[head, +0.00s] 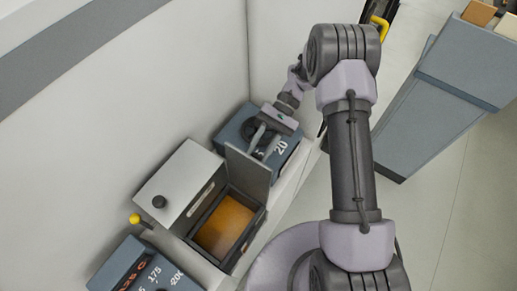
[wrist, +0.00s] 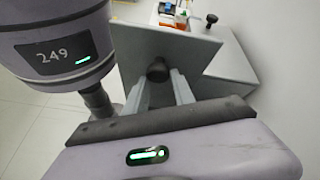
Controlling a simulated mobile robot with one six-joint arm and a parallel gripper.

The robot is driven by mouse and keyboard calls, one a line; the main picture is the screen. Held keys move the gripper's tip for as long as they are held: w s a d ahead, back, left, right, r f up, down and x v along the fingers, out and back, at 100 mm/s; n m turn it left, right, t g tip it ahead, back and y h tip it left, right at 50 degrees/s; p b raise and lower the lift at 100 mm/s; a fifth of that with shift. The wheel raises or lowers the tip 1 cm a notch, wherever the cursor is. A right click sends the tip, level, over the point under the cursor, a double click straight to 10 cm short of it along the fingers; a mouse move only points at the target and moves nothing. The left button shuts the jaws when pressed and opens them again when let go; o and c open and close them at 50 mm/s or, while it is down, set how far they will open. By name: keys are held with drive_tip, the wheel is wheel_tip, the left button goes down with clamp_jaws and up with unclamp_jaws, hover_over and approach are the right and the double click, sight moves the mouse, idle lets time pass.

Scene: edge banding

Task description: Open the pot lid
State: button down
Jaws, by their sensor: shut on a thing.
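The glue pot (head: 265,212) is a dark rectangular box with amber contents (head: 222,226) visible inside. Its grey lid (head: 247,172) stands raised, roughly upright, at the pot's back edge in the head view. In the wrist view the lid (wrist: 190,50) faces me as a flat grey panel with a black knob (wrist: 157,72). My gripper (head: 261,146) is behind the lid, on the side away from the opening. Its two fingers (wrist: 160,82) are shut on the knob. The knob is hidden in the head view.
A silver box (head: 185,178) with a black knob (head: 159,201) adjoins the pot on the left. Dial panels stand at front left (head: 145,268) and behind my gripper (head: 233,130). A white wall (head: 110,110) runs along the left. A grey cabinet (head: 440,100) stands right, with open floor nearby.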

drive_tip(key=shift+d+f, duration=0.3)
drive_tip(key=shift+f, duration=0.05)
